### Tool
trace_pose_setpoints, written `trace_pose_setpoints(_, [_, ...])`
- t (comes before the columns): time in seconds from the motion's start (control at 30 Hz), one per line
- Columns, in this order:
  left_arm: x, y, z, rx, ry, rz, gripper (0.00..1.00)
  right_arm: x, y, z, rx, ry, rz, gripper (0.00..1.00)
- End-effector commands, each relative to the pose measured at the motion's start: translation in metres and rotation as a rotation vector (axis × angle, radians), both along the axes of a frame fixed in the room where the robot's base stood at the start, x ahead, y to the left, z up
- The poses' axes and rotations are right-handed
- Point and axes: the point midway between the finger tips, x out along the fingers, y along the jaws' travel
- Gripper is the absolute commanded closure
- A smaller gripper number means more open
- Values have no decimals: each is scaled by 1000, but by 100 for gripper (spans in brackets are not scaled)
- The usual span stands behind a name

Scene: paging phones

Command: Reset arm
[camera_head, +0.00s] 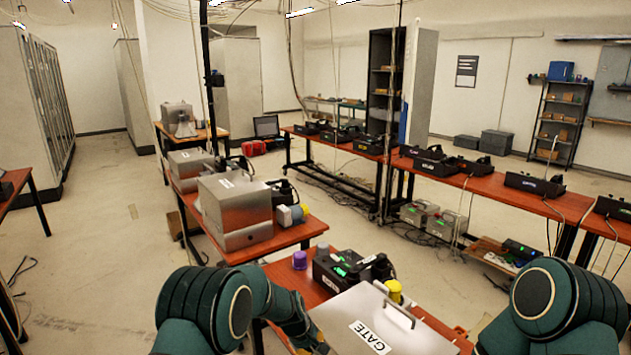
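My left arm comes in at the lower left, and its forearm reaches down towards the left edge of the metal box marked GATE (357,318). Only a small dark part of my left gripper (313,344) shows at the bottom edge, beside that box. Its fingers are cut off or hidden, so I cannot tell whether it is open or shut. My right arm shows at the lower right, bent, and its gripper is out of view.
A black phone unit (342,268) with green lights, a purple-capped item (300,260) and a yellow-topped item (394,290) stand close by on the red-brown table. A larger metal box (236,212) stands behind. A long table (470,187) with several black phones runs along the right.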

Motion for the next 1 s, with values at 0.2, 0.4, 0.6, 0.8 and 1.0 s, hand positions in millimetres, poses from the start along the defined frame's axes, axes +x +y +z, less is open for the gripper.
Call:
trace_pose_setpoints(0.2, [-96,61,-85,50,23,-103,100,-2,1,-25,-2,5,2,100])
trace_pose_setpoints(0.4, [-195,86,-121,57,10,-241,100,-3,2,-42,-4,9,4,100])
trace_pose_setpoints(0.6, [-274,90,-126,39,-26,-361,100,-3,2,-55,-6,11,6,100])
trace_pose_setpoints(0.8, [-306,89,-121,27,-51,-414,100,-4,3,-58,-7,11,7,100])
trace_pose_setpoints(1.0, [-307,89,-120,27,-54,-418,100,-3,3,-58,-7,11,7,100])
